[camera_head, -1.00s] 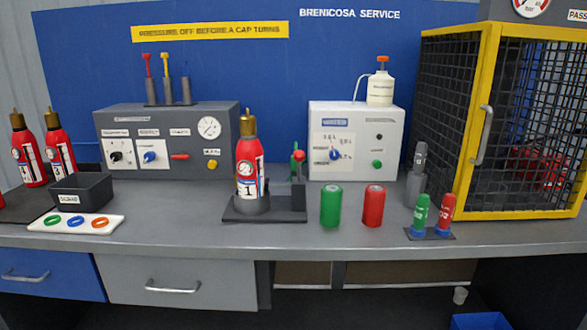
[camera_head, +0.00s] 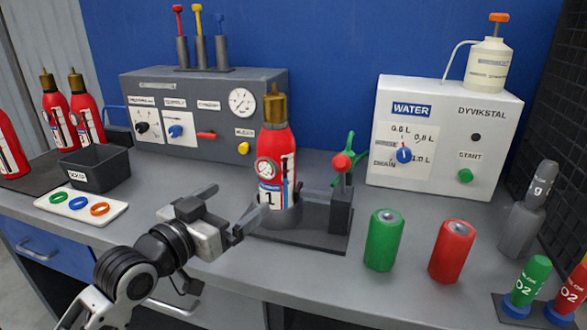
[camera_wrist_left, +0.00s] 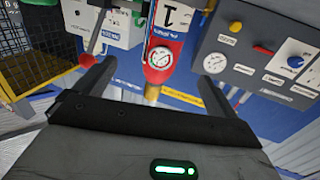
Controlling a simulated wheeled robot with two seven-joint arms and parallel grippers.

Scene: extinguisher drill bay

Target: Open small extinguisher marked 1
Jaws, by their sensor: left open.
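The small red extinguisher marked 1 (camera_head: 276,160) stands upright in a dark holder (camera_head: 318,228) on the bench, with a brass cap (camera_head: 275,104) on top and a round gauge on its front. My left gripper (camera_head: 222,208) is open and empty, just left of and in front of the extinguisher's lower body. In the left wrist view the extinguisher (camera_wrist_left: 166,50) appears upside down between the two spread fingers, beyond their tips. The holder has a red knob (camera_head: 342,162) and green handle on its right post. My right gripper is not in view.
A grey panel (camera_head: 200,88) stands behind, and a white water unit (camera_head: 440,135) at right. Green (camera_head: 384,240) and red (camera_head: 452,250) cylinders stand right of the holder. A dark bin (camera_head: 95,170) and a white tray with coloured rings (camera_head: 78,207) are at left.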

